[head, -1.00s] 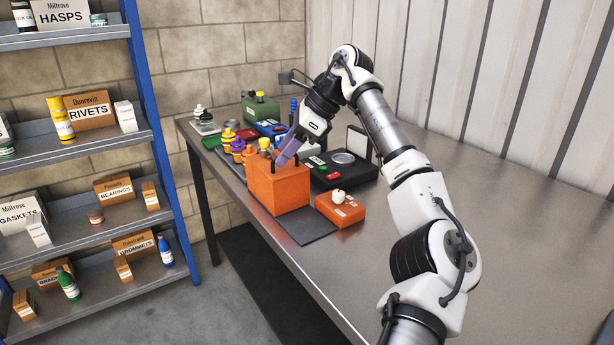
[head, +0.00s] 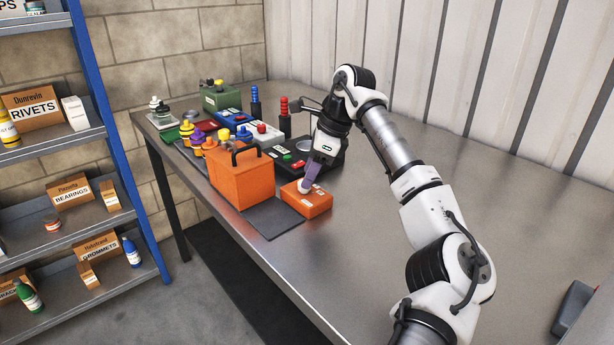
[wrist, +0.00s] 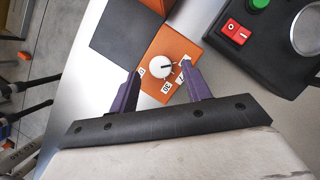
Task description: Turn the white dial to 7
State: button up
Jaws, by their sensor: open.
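The white dial (wrist: 160,67) sits on top of a small orange box (wrist: 172,42), with a dark pointer mark on its face. White labels with dark figures lie around it; one near the bottom looks like 30, the others are hard to read. In the head view the orange box (head: 315,204) lies on the bench and the dial (head: 303,190) is partly hidden by my gripper. My gripper (wrist: 161,72) is open, with one purple finger on each side of the dial. I cannot tell whether the fingers touch it. In the head view my gripper (head: 308,182) points down over the dial.
A taller orange container with a black handle (head: 238,182) stands left of the small box. A dark mat (head: 272,219) lies in front. A black device with a red switch (wrist: 236,32) is close behind. Several coloured bottles stand farther back.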

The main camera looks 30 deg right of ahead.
jog(key=shift+x, duration=1.1)
jog(key=c, duration=1)
jog(key=m+t+h+b, duration=0.1)
jog(key=m+b, duration=0.2)
jog(key=m, duration=0.1)
jog(key=shift+f+m, duration=0.15)
jog(key=shift+m, duration=0.15)
jog(key=shift+s+a+m+t+h+b, duration=0.1)
jog(key=shift+m+t+h+b, duration=0.1)
jog(key=shift+m+h+b, duration=0.6)
jog(key=shift+a+m+t+h+b, duration=0.15)
jog(key=shift+m+b, duration=0.3)
jog(key=shift+m, duration=0.75)
jog(key=shift+d, duration=0.1)
